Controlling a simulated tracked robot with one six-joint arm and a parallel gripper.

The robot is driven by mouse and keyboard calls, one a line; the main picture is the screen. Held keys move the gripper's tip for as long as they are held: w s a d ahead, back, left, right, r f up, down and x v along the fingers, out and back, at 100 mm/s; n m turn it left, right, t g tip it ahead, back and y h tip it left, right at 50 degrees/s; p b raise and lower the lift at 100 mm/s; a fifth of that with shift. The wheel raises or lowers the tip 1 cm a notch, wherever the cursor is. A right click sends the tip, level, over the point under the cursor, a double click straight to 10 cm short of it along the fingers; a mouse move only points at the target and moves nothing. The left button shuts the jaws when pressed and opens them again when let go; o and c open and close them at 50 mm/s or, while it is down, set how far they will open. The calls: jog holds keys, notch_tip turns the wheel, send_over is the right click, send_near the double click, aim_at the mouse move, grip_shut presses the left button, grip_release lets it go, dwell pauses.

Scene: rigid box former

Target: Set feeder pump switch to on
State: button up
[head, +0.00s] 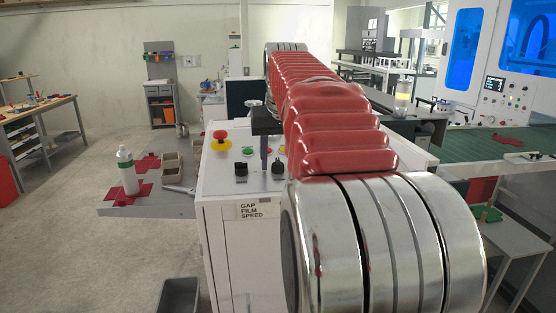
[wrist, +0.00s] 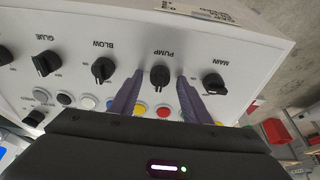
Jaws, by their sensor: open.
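The pump switch (wrist: 159,76) is a black rotary knob on the white control panel (wrist: 235,50), under the upside-down label PUMP in the wrist view. Its grip looks roughly upright in that picture; the small position marks are too blurred to read. My gripper (wrist: 160,81) is open, with one purple finger on each side of this knob. Small gaps seem to show between fingers and knob; I cannot tell whether either touches. In the head view my gripper (head: 265,155) is over the panel top, partly hidden by my red arm.
Similar black knobs stand close by: MAIN (wrist: 214,83), BLOW (wrist: 103,70) and GLUE (wrist: 46,64). Coloured buttons (wrist: 139,109) lie near my fingers. In the head view a red emergency stop (head: 220,134) and a side shelf with a bottle (head: 127,172) are left of my arm.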

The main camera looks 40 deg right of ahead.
jog(key=shift+f, duration=0.1)
jog(key=shift+c, duration=0.3)
jog(key=c, duration=0.9)
jog(key=shift+c, duration=0.2)
jog(key=shift+m, duration=0.5)
jog(key=m, duration=0.3)
jog(key=shift+w+h, duration=0.1)
jog(key=shift+h, duration=0.2)
jog(key=m+g, duration=0.1)
jog(key=m, duration=0.4)
jog(key=m+g, duration=0.1)
jog(key=m, duration=0.3)
jog(key=shift+m, duration=0.3)
jog(key=m, duration=0.4)
jog(key=shift+w+m+g, duration=0.1)
jog(key=shift+m+g, duration=0.3)
